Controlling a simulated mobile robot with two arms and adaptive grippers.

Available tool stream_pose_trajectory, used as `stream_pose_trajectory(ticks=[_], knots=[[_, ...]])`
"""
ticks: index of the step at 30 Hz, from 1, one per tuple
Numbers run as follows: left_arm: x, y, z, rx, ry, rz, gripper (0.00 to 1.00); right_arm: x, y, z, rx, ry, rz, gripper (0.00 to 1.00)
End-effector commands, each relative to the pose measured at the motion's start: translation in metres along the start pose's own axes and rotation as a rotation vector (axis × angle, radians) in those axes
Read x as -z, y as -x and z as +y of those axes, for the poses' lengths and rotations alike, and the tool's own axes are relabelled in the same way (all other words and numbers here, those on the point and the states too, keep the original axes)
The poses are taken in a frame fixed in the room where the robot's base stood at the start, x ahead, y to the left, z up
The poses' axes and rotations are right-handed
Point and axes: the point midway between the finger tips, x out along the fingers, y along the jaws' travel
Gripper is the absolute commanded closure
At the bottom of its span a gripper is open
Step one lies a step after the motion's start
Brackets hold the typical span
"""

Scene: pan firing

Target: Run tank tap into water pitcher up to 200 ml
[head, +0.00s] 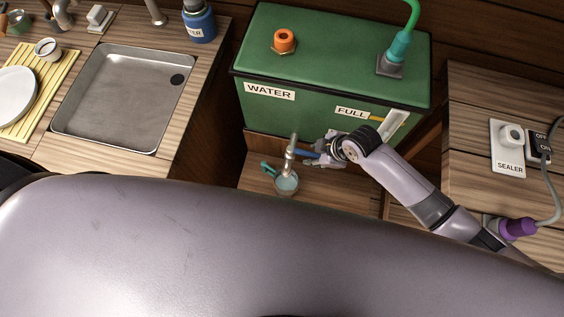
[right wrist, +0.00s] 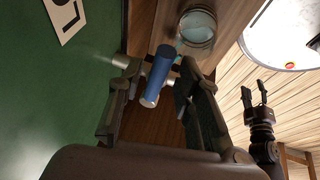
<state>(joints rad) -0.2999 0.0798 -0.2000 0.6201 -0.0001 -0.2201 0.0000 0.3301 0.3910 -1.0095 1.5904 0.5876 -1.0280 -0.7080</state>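The green water tank (head: 330,75) stands at the back centre, with a metal tap (head: 290,150) on its front. A clear pitcher (head: 287,184) with a green handle is below the tap; pale water shows in it, level unreadable. The pitcher also shows in the right wrist view (right wrist: 197,28). My right gripper (head: 318,151) is at the tap's blue lever (right wrist: 158,70). In the right wrist view its fingers (right wrist: 155,78) stand apart on either side of the lever, with gaps showing. My left gripper (right wrist: 254,97) shows there too, fingers apart and empty; the head view does not show it.
A sink (head: 125,98) and a yellow rack (head: 45,95) with a white plate are at left. A blue bottle (head: 199,24) stands behind the sink. A sealer switch (head: 508,148) and a purple plug (head: 518,228) are at right. My body hides the foreground.

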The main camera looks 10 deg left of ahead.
Motion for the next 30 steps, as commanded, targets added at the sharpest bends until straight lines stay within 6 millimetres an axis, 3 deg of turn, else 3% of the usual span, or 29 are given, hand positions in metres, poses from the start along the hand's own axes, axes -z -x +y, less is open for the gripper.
stream_pose_trajectory(ticks=[11,30], knots=[[0.0,0.001,0.0,0.0,0.0,0.0,0.6,-0.002,0.001,0.001,-0.002,-0.001,-0.003,0.61],[0.001,0.012,0.0,0.0,0.0,0.0,0.6,-0.036,0.016,-0.001,-0.002,-0.002,-0.004,0.61]])
